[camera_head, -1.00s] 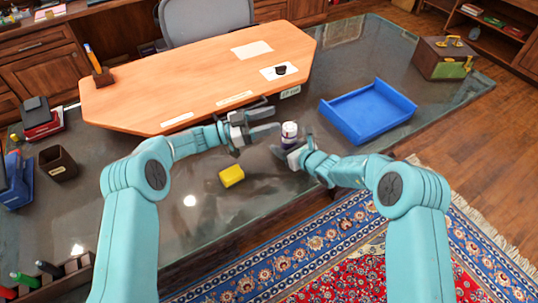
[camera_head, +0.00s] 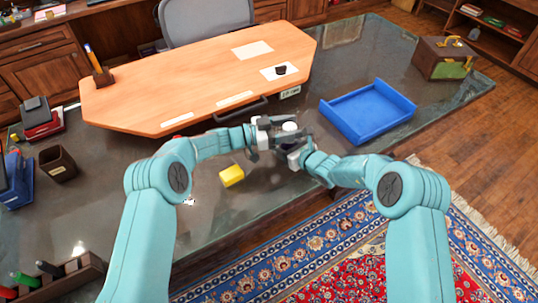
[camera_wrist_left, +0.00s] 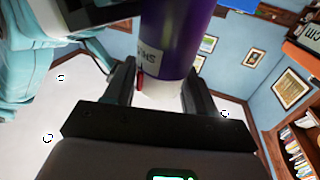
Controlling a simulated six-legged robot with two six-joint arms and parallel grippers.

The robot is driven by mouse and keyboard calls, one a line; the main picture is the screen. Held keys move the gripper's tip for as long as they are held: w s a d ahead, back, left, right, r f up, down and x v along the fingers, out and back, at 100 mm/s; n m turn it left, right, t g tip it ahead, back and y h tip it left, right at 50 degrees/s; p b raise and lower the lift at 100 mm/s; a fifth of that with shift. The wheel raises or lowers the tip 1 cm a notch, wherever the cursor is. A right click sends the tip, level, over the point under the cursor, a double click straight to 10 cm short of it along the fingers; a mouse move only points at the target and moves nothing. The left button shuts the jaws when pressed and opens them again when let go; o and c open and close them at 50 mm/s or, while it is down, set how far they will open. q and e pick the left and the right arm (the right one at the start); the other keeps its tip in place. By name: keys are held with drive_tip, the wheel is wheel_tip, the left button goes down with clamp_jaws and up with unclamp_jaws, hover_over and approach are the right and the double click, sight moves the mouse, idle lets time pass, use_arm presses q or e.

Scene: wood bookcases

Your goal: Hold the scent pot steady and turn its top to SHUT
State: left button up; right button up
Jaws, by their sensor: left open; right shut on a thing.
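The scent pot has a white top (camera_head: 289,126) and stands upright at the front of the glass desk. My right gripper (camera_head: 292,150) is shut on its body, low on the near side. My left gripper (camera_head: 275,133) is open, with its fingers reaching to either side of the top. The left wrist view shows the pot upside down: a purple body (camera_wrist_left: 178,35) with a pale lettered label (camera_wrist_left: 148,58), and the white top (camera_wrist_left: 160,93) between the two dark fingers. A small red mark (camera_wrist_left: 139,80) lies by the top. The lettering is too partial to read.
A yellow block (camera_head: 231,176) lies left of the pot. A blue tray (camera_head: 366,115) stands to the right. The wooden desk board (camera_head: 200,75) with papers is behind. A brown cup (camera_head: 57,163) and pens (camera_head: 45,268) are at the left.

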use_arm(q)
drive_tip(key=n+t+y, duration=0.3)
drive_tip(key=n+t, duration=0.1)
drive_tip(key=t, duration=0.1)
drive_tip(key=shift+s+d, duration=0.1)
drive_tip(key=n+t+y, duration=0.4)
drive_tip(key=y, duration=0.2)
drive_tip(key=shift+f+n+t, duration=0.1)
drive_tip(key=shift+n+t, duration=0.2)
drive_tip(key=shift+t, duration=0.1)
drive_tip(key=shift+s+a+n+y, duration=0.25)
drive_tip(key=shift+n+y, duration=0.05)
drive_tip(key=shift+y, duration=0.1)
drive_tip(key=v, duration=1.1)
drive_tip(key=shift+s+f, duration=0.15)
drive_tip(key=shift+f, duration=0.05)
